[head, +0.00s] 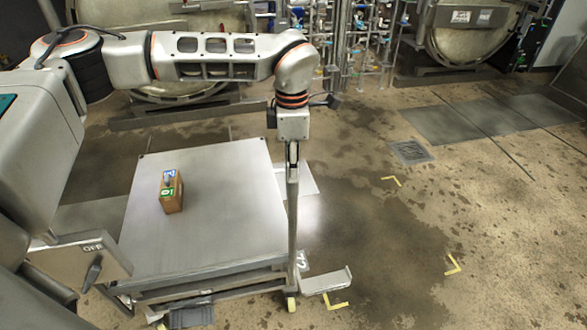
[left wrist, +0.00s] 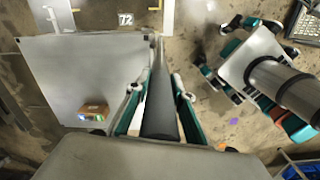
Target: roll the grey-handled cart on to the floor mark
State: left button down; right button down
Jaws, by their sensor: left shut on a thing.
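The cart is a flat, pale metal platform (head: 205,225) with an upright grey handle (head: 293,215) at its right side, seen almost edge-on. My left gripper (head: 292,148) is shut on the handle from above. In the left wrist view, the dark grey handle bar (left wrist: 160,105) lies between the fingers of this gripper (left wrist: 157,112). Yellow corner brackets (head: 453,265) on the floor form the mark, right of the cart; the platform stands outside them.
A small brown box (head: 171,192) with coloured labels sits on the platform. A pale metal ledge (head: 327,281) sticks out low beside the handle. A floor drain (head: 410,151) lies beyond the mark. Large vessels and pipework stand at the back. The stained floor inside the brackets looks clear.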

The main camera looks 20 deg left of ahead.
pick_arm(q)
jog(key=shift+w+a, duration=0.15)
jog(key=shift+w, duration=0.2)
jog(key=shift+w+a, duration=0.1)
jog(key=c, duration=1.8)
grip_release()
jog(key=shift+o, duration=0.2)
notch_tip(320, 180, up, 12)
